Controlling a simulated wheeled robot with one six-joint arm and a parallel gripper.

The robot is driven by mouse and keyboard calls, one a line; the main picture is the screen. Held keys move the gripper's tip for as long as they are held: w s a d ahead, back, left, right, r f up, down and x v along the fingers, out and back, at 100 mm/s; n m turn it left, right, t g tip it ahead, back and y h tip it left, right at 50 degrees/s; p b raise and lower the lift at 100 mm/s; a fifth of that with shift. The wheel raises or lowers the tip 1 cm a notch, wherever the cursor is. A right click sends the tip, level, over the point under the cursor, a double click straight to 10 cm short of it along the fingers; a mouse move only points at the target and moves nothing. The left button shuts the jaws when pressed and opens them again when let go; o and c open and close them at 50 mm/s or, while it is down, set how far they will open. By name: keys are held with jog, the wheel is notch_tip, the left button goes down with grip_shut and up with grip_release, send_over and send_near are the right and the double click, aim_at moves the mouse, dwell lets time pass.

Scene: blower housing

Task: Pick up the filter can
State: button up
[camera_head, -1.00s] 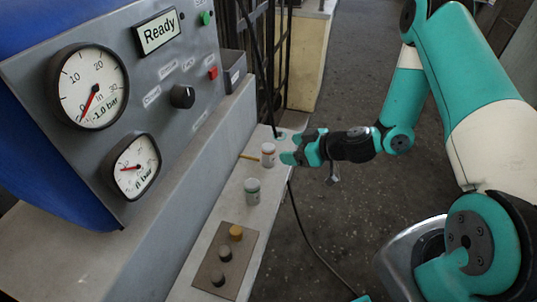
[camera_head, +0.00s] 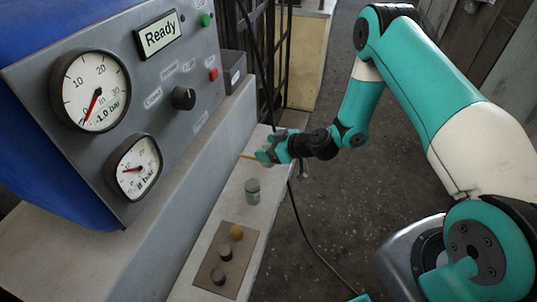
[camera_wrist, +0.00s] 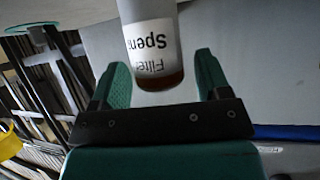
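A filter can (camera_wrist: 152,45) fills the top middle of the wrist view. It is white-grey with a brown-red band at one end and a label reading "Filter Spen...", upside down. My gripper (camera_wrist: 162,72) has its two green fingers apart, one on each side of the can. A gap shows on the right side; contact on the left cannot be told. In the head view my gripper (camera_head: 268,151) is over the ledge and hides this can. A second can (camera_head: 252,191), grey with a green band, stands on the ledge nearer the camera.
The narrow ledge (camera_head: 215,232) runs along the grey panel (camera_head: 110,170) with gauges and a "Ready" display. A brown plate (camera_head: 213,272) with several knobs lies at its near end. A black cable (camera_head: 310,243) hangs to the floor.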

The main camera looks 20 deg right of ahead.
aim_at(268, 146)
jog(key=c, duration=0.9)
notch_tip(268, 146, up, 20)
jog(key=p, duration=0.1)
